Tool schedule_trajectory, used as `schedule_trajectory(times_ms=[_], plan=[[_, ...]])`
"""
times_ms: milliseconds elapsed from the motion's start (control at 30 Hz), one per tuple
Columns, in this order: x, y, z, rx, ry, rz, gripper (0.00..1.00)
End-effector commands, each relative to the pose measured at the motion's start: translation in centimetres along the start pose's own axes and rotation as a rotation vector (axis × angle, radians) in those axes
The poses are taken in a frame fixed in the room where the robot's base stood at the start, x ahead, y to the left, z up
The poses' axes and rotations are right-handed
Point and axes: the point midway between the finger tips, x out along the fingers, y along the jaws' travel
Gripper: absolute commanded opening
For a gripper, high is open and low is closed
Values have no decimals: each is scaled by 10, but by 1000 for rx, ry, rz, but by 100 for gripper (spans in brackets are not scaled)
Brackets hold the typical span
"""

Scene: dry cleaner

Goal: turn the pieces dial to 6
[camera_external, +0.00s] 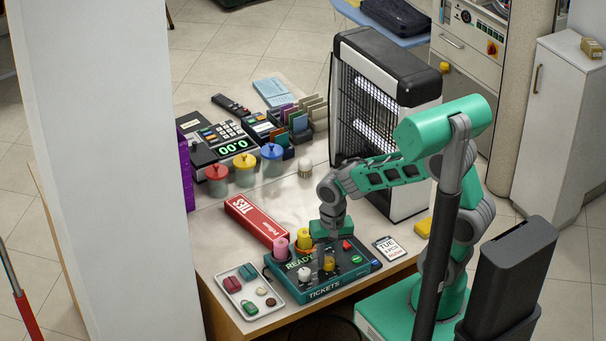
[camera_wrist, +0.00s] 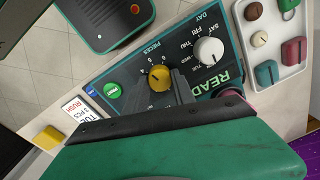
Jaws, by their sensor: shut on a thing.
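The ticket machine (camera_external: 318,290) lies on the counter, its panel marked READY and TICKETS. Its yellow pieces dial (camera_wrist: 158,76) sits in the middle of the panel in the wrist view, under the word PIECES with numbers around it; the exact number it points to is too small to read surely. My gripper (camera_wrist: 160,86) is shut on the pieces dial, a grey finger at either side. In the external view my gripper (camera_external: 327,249) reaches down over the panel. The white day dial (camera_wrist: 209,50) stands beside it, with day names around it.
A green button (camera_wrist: 112,90) is on the panel near the dial. A ticket card (camera_external: 389,248) lies right of the machine. A tray of small pieces (camera_external: 235,279) is at left.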

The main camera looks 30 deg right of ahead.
Motion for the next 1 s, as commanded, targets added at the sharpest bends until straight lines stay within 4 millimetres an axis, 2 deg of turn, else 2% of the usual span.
schedule_trajectory(times_ms=[700,1000], plan=[[-1,1,1,674,22,0,0],[0,1,2,898,29,-1,0]])
